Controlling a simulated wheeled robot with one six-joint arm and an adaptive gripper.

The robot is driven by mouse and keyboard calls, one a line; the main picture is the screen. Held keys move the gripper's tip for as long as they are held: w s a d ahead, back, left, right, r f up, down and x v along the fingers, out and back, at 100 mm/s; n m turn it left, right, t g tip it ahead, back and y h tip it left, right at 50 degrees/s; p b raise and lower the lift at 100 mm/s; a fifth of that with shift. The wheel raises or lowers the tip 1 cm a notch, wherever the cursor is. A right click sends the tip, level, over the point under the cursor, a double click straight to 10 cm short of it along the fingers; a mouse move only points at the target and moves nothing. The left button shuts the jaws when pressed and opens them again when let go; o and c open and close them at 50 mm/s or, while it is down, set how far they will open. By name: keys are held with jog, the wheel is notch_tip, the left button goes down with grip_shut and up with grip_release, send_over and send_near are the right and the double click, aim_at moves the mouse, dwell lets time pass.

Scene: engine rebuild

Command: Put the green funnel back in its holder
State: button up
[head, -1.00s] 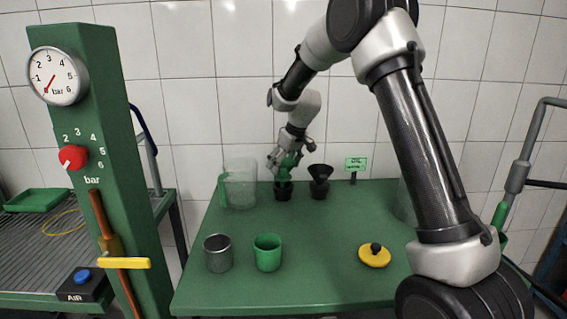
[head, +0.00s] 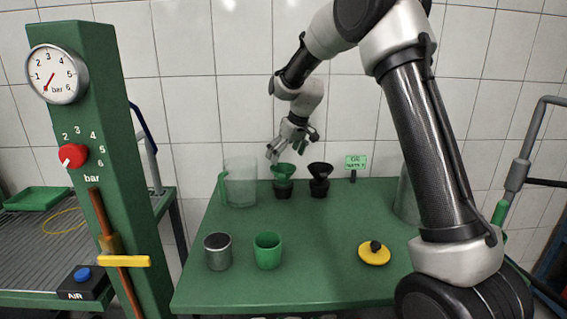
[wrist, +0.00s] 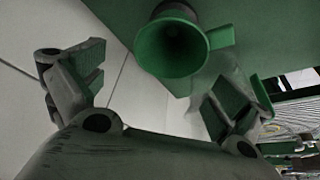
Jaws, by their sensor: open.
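The green funnel (head: 282,171) sits upright in a black holder (head: 283,190) at the back of the green table in the head view. In the wrist view the funnel (wrist: 171,46) shows its open mouth and a side tab, beyond the fingers. My gripper (head: 287,152) is open and empty just above the funnel, apart from it. In the wrist view my gripper (wrist: 160,92) has its two fingers spread wide. The lower part of the funnel is hidden inside the holder.
A clear jug (head: 240,184) is close on the left. A green cup (head: 267,252), a metal cup (head: 218,252) and a yellow lid (head: 374,255) stand nearer. The table's middle is clear.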

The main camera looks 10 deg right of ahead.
jog(key=v, duration=0.9)
jog(key=shift+s+r, duration=0.2)
jog(key=shift+r, duration=0.15)
jog(key=s+d+r+m, duration=0.1)
jog(key=s+d+r, duration=0.2)
jog(key=s, duration=0.3)
jog(key=s+d+r+m, duration=0.1)
jog(key=s+d+r, duration=0.1)
jog(key=s, duration=0.4)
jog(key=s+d+f+m+h, duration=0.1)
jog(key=s+d+f+m, duration=0.1)
jog(key=s, duration=1.2)
jog(key=s+d+f+m+h, duration=0.1)
jog(key=s+d, duration=0.4)
jog(key=s, duration=0.9)
jog(key=shift+s+d+f+m, duration=0.3)
jog(key=shift+s+f+m, duration=0.1)
jog(key=shift+f+m, duration=0.1)
